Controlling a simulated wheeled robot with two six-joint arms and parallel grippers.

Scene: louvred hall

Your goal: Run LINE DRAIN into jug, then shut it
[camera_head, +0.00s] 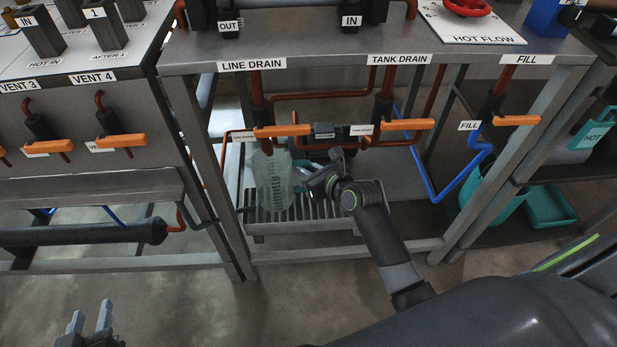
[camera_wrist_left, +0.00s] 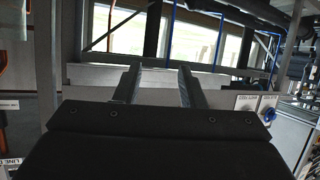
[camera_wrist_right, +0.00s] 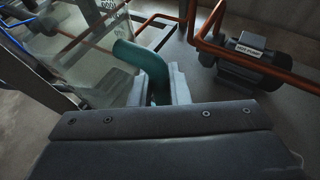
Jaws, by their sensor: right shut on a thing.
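A clear jug (camera_head: 272,182) with a teal handle (camera_wrist_right: 145,62) is upright at the drip grate (camera_head: 310,229), under the pipe below the LINE DRAIN sign (camera_head: 252,65). I cannot tell whether it rests on the grate or whether it holds liquid. My right gripper (camera_head: 314,182) is shut on the handle; its fingers (camera_wrist_right: 160,85) show on either side of it in the right wrist view. The LINE DRAIN valve's orange lever (camera_head: 281,131) lies horizontal, above the jug. My left gripper (camera_head: 90,320) is open and empty at the lower left, far from the valve; its parted fingers show in the left wrist view (camera_wrist_left: 158,85).
The TANK DRAIN orange lever (camera_head: 408,125) and FILL orange lever (camera_head: 517,120) are also horizontal, to the right. A teal bucket (camera_head: 490,195) stands lower right. A bench with VENT levers (camera_head: 120,141) is at the left. Table legs (camera_head: 210,170) flank the grate.

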